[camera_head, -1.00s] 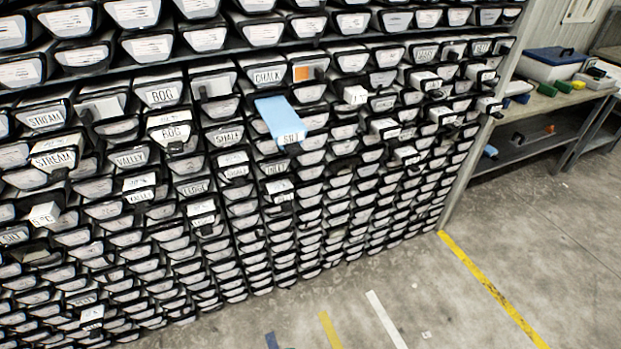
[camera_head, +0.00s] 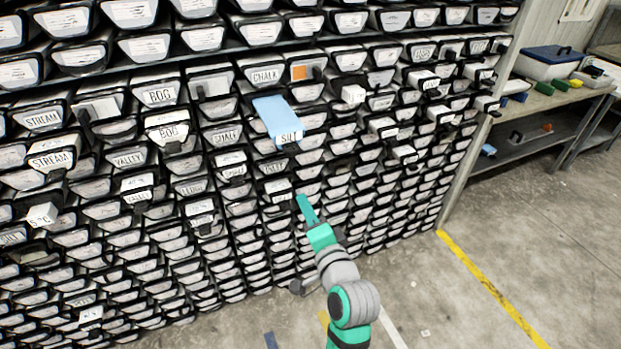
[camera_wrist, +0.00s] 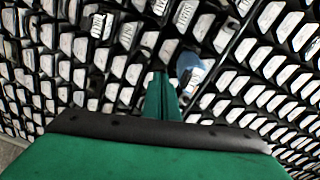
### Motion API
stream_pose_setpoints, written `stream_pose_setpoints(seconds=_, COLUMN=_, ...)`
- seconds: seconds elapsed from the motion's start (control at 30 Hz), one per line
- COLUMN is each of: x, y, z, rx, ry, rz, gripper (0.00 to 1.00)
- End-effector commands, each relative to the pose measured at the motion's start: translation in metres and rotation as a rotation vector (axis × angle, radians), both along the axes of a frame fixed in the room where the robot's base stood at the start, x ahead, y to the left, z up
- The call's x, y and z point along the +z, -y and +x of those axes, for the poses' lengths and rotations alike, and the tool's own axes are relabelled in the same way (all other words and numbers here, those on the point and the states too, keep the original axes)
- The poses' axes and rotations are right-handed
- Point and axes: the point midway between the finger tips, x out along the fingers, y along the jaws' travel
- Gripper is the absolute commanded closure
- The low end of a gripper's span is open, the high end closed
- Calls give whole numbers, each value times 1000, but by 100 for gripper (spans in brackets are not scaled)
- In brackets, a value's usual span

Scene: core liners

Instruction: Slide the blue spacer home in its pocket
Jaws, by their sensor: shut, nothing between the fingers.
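The blue spacer (camera_head: 273,118) is a light blue block with a white end face lettered SILT. It sticks well out of its pocket in the rack, below the CHALK label, in the head view. In the wrist view the blue spacer (camera_wrist: 188,68) shows just right of the fingers. My gripper (camera_head: 304,201) is green, shut and empty. It is below and slightly right of the spacer's front end, apart from it. In the wrist view my gripper (camera_wrist: 163,80) points at the rack. The inside of the spacer's pocket is hidden.
The rack (camera_head: 240,60) is filled with black-rimmed pockets with white fronts.

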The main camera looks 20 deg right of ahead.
Motion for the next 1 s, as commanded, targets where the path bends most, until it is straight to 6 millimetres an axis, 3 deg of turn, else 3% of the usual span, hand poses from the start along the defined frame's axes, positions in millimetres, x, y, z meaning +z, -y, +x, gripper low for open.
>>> stream_pose_setpoints(seconds=0.03, x=19, y=6, z=5, rx=6, ry=16, rz=19, gripper=100)
stream_pose_setpoints(seconds=0.1, x=36, y=11, z=8, rx=20, ry=26, rz=48, gripper=100)
stream_pose_setpoints(seconds=0.3, x=65, y=18, z=13, rx=45, ry=39, rz=94, gripper=100)
stream_pose_setpoints(seconds=0.47, x=69, y=18, z=19, rx=51, ry=39, rz=104, gripper=100)
stream_pose_setpoints(seconds=1.0, x=69, y=16, z=69, rx=50, ry=39, rz=101, gripper=100)
